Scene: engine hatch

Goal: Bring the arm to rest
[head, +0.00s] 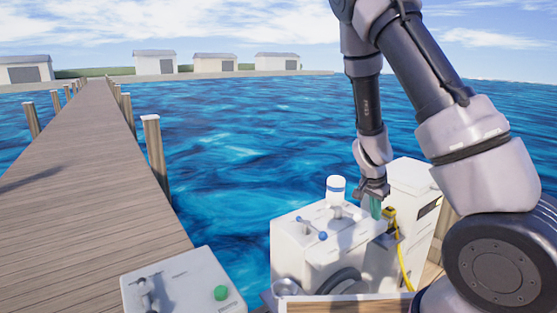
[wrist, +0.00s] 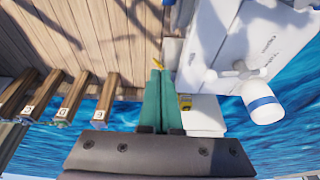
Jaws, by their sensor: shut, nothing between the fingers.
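My gripper (head: 375,207) hangs from my arm, pointing down, beside the right end of the white engine box in the head view. Its teal fingers (wrist: 160,95) lie together in the wrist view, with nothing between them. The white engine box (head: 302,246) carries a lever with blue knobs (head: 311,230) and a white cap with a blue band (head: 336,188). The cap also shows at the right of the wrist view (wrist: 264,102). I cannot tell whether the fingertips touch anything below them.
A white cabinet (head: 412,188) stands right behind my gripper. A yellow hose or cable (head: 402,262) hangs close to it. A grey-white panel with a green button (head: 221,292) is at the front left. A wooden pier (head: 80,180) and open water (head: 230,150) lie beyond.

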